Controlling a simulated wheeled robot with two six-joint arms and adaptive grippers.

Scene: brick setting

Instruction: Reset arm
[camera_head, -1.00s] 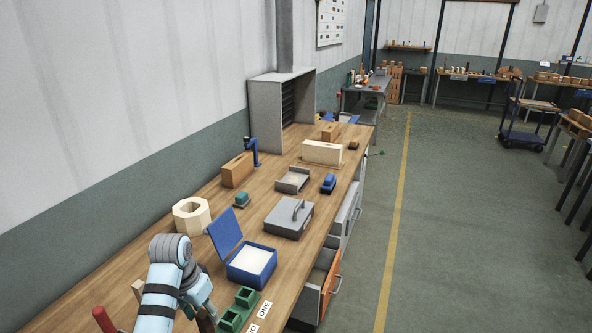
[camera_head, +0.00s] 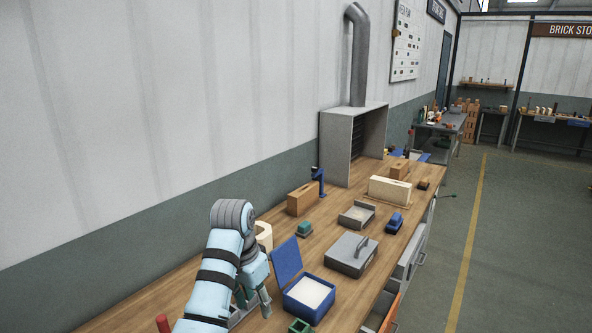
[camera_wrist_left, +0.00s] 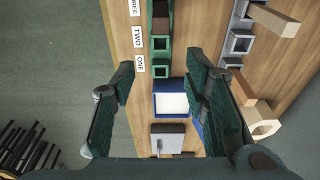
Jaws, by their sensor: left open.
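My left arm comes in at the bottom of the head view. My left gripper (camera_head: 253,298) is left of the blue box and its raised lid, above the bench. In the left wrist view the gripper (camera_wrist_left: 162,75) is open with nothing between its fingers. The open blue box (camera_head: 308,303) with white contents also shows in the wrist view (camera_wrist_left: 172,104), beyond the fingertips. My right gripper is in neither view.
The wooden bench (camera_head: 190,285) carries a grey lidded case (camera_head: 350,255), a green block (camera_head: 300,326) and a pale hollow block (camera_head: 265,236) partly behind my arm. A wall is on the left; open floor (camera_head: 510,250) is on the right.

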